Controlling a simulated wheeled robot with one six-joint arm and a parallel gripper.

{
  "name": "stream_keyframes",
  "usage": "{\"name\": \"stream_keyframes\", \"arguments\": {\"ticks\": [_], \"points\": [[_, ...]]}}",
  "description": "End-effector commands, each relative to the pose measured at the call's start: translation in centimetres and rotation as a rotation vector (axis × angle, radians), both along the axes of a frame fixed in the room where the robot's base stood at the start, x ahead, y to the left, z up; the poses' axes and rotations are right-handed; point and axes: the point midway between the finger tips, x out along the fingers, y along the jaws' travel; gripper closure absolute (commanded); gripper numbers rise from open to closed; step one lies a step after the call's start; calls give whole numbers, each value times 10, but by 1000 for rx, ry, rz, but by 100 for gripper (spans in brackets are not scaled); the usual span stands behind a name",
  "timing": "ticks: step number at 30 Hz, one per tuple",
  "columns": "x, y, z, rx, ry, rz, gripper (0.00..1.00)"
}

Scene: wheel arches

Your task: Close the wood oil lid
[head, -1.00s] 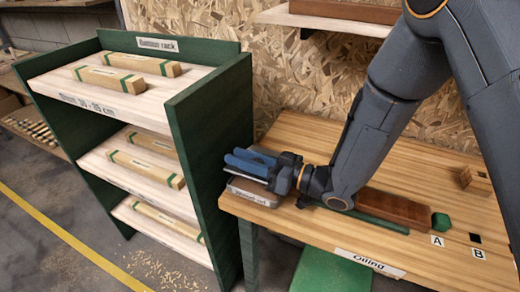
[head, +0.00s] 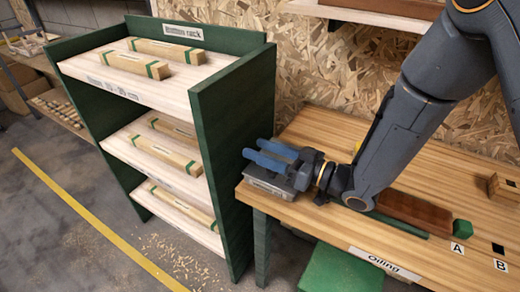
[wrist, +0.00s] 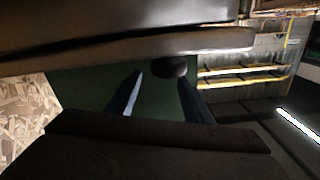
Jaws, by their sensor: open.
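The wood oil tin (head: 268,186) is a low grey metal box at the left end of the oiling table, beside the rack. My gripper (head: 270,156) is directly above it, with two blue fingers apart and pointing left toward the rack's green side. The gripper covers most of the tin's top, so I cannot tell how the lid stands. In the wrist view, the two blue fingers (wrist: 160,95) are apart with nothing between them. A small dark round knob shows beside them under a grey-brown edge; I cannot tell whether it belongs to the lid.
The green bamboo rack (head: 235,130) with light bars stands close left of the table (head: 330,130). A brown wood block (head: 415,213), a green block (head: 462,229) and squares A and B lie to the right. A green box (head: 340,270) is below the table's front.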

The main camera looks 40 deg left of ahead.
Motion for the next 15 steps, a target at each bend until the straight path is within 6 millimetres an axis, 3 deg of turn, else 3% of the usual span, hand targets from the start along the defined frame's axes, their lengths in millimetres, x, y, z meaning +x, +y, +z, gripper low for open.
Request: {"name": "stream_keyframes", "arguments": {"ticks": [9,15], "points": [[13,-47,-1,1,1,-4,54],[17,-68,-1,0,0,-2,54]]}}
